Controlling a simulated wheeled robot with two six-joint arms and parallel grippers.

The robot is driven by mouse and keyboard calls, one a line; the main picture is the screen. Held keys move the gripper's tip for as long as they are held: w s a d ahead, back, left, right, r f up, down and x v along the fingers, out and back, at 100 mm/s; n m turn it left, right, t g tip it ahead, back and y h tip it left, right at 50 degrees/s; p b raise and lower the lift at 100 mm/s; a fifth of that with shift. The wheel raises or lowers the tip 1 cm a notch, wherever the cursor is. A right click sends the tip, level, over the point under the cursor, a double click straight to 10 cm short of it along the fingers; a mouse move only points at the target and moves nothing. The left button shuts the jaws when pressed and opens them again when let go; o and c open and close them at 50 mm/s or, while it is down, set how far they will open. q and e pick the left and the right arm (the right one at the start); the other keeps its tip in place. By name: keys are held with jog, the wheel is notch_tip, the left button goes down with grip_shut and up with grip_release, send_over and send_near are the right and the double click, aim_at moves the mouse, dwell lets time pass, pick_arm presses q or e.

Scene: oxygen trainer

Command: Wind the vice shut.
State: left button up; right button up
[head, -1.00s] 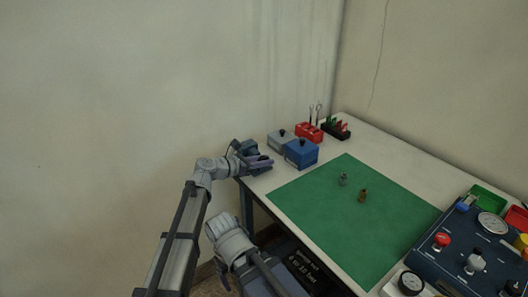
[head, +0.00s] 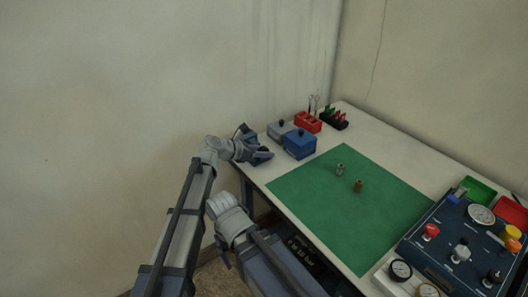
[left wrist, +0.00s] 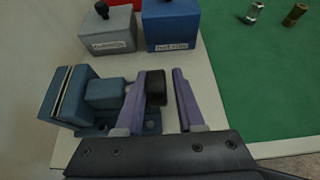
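In the head view my left gripper (head: 262,156) covers much of the vice. My right gripper is not in view.
A grey box (left wrist: 108,32) and a blue box (left wrist: 171,25) with black knobs stand just behind the vice. The green mat (head: 350,215) holds two small fittings (head: 340,169). A blue gauge panel (head: 455,240) stands at the right.

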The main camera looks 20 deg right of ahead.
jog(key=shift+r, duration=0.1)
pick_arm(q)
jog(key=p+v, duration=0.3)
jog(key=v, duration=0.4)
jog(key=shift+s+a+r+p, duration=0.1)
jog(key=shift+a+r+p, duration=0.15)
jog(key=shift+p, duration=0.15)
jog(key=shift+a, duration=0.1)
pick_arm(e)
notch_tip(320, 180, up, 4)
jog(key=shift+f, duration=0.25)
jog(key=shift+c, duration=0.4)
